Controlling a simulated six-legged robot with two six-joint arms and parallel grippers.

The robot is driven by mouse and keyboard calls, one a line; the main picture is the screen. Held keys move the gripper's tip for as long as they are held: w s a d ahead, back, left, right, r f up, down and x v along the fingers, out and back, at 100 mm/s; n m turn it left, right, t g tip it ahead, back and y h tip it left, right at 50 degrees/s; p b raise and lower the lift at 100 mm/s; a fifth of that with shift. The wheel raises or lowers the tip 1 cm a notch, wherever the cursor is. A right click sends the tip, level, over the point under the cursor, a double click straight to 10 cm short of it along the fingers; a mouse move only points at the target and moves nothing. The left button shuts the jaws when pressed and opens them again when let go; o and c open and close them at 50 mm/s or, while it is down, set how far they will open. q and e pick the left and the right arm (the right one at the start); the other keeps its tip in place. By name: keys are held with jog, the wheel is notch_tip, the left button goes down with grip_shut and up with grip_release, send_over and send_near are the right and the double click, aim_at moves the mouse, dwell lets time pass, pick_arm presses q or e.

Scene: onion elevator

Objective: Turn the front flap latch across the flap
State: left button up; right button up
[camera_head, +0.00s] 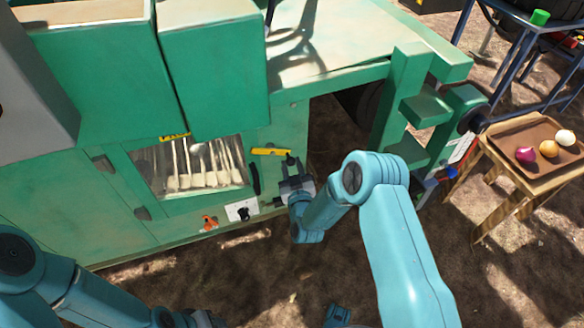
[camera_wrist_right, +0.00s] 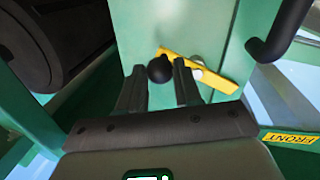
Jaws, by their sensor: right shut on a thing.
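The yellow front flap latch (camera_head: 271,151) sits on the green machine, right of the windowed front flap (camera_head: 136,163). It lies nearly level in the head view, its left end close to the flap's right edge; whether it overlaps the flap I cannot tell. In the right wrist view the latch (camera_wrist_right: 210,75) runs slantwise behind my fingers, with a round black knob (camera_wrist_right: 160,69) at one end. My right gripper (camera_head: 290,166) is shut on this knob, one finger on each side. My left gripper (camera_head: 205,319) is low in the head view, cut by the frame edge, its jaws unclear.
A black handle (camera_head: 254,179) stands out beside the latch. A yellow FRONT label (camera_wrist_right: 290,138) shows in the wrist view. Right of the latch is a dark opening with a black wheel (camera_wrist_right: 40,45). A wooden stand with a tray (camera_head: 510,138) of onions is at right. Bare ground lies in front.

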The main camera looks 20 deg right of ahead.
jog(key=shift+d+r+n+b, duration=0.15)
jog(key=shift+n+b, duration=0.15)
jog(key=shift+n, duration=0.3)
jog(key=shift+d+r+n+b, duration=0.15)
jog(key=shift+n+b, duration=0.1)
jog(key=shift+n, duration=0.35)
jog(key=r+n+b, duration=0.1)
jog(key=n, duration=0.2)
jog(key=shift+r+t, duration=0.15)
jog(key=shift+t, duration=0.25)
jog(key=o, duration=1)
jog(key=shift+o, duration=0.2)
